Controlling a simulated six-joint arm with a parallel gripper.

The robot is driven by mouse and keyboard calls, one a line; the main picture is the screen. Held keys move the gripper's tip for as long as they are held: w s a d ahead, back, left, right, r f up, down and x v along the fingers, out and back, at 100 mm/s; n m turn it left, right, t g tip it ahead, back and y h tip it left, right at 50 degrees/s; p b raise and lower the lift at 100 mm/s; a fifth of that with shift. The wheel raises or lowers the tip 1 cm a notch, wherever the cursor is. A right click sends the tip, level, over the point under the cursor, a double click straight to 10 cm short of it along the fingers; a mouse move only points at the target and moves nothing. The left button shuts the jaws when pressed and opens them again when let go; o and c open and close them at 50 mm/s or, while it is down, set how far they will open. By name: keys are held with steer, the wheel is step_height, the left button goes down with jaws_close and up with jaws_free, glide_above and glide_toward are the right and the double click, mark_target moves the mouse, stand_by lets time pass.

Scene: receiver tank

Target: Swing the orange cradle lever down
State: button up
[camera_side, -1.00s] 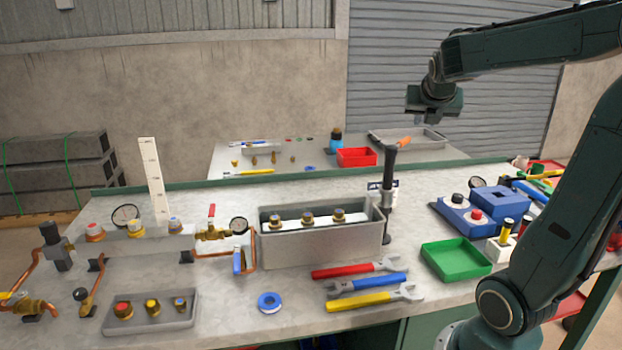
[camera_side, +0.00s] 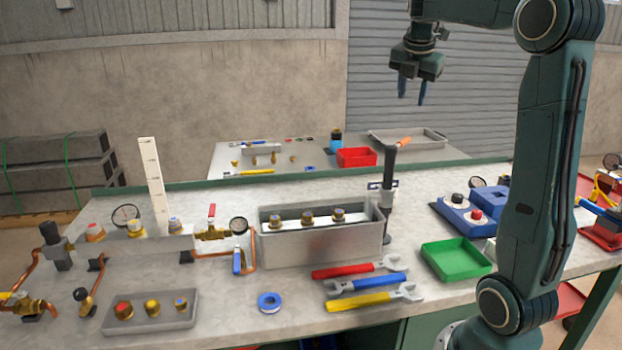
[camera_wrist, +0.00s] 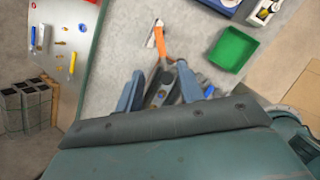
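The orange cradle lever (camera_side: 404,140) shows at the top of the dark post (camera_side: 388,205), pointing up and to the right. In the wrist view the orange lever (camera_wrist: 159,42) lies just beyond my fingertips, near the middle. My gripper (camera_side: 412,96) hangs in the air above the post top with its fingers pointing down. It is clear of the lever. In the wrist view my gripper (camera_wrist: 159,82) has its two fingers well apart, with no held object visible. The lower part of the lever and its pivot are hard to make out.
A grey tank (camera_side: 320,250) holding brass fittings stands left of the post. A green tray (camera_side: 455,258) and a blue block (camera_side: 468,215) lie to the right. Red, blue and yellow wrenches (camera_side: 372,298) lie in front. The air around my gripper is clear.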

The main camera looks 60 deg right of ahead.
mark_target(405, 139)
stand_by(0.3)
steer(key=x, duration=1.3)
steer(key=shift+d+f, duration=0.1)
steer(key=shift+f, duration=0.25)
jaws_close()
